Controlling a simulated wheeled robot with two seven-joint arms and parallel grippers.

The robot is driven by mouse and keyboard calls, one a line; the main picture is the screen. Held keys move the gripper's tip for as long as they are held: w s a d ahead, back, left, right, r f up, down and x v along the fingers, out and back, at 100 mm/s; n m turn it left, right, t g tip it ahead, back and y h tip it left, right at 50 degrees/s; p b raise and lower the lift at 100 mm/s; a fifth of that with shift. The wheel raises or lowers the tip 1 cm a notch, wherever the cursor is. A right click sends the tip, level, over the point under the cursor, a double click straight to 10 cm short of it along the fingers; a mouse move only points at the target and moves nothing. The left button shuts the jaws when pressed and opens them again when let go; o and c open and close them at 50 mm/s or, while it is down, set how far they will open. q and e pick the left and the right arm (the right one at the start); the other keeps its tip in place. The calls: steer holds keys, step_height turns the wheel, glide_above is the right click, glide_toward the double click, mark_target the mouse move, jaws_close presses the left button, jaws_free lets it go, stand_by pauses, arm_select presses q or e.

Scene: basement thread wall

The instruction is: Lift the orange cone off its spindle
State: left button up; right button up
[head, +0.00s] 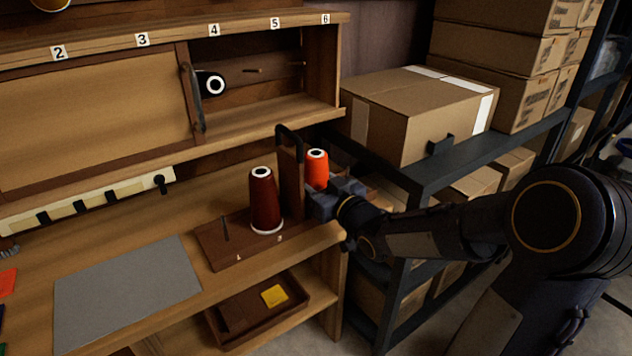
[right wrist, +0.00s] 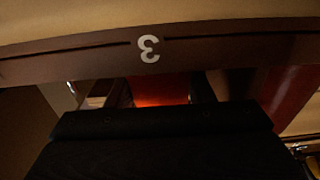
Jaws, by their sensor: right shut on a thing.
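The orange cone (head: 317,170) stands upright with a white top, at the right end of the wooden spindle board (head: 228,250), just right of an upright brown panel. My right gripper (head: 325,193) is shut on its lower part from the right. In the right wrist view the orange cone (right wrist: 160,92) shows as a dim band beyond the dark gripper body (right wrist: 165,140). My left gripper is out of view.
A dark red cone (head: 265,205) stands left of the brown panel (head: 291,182), which has a black handle. A bare spindle (head: 226,229) is further left. The grey mat (head: 125,290) is empty. A shelf rack with a cardboard box (head: 405,115) stands at right.

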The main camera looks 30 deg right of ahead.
step_height(320, 180, up, 18)
steer(key=p, duration=0.6)
steer(key=shift+r, duration=0.1)
step_height(320, 180, up, 4)
steer(key=p, duration=0.4)
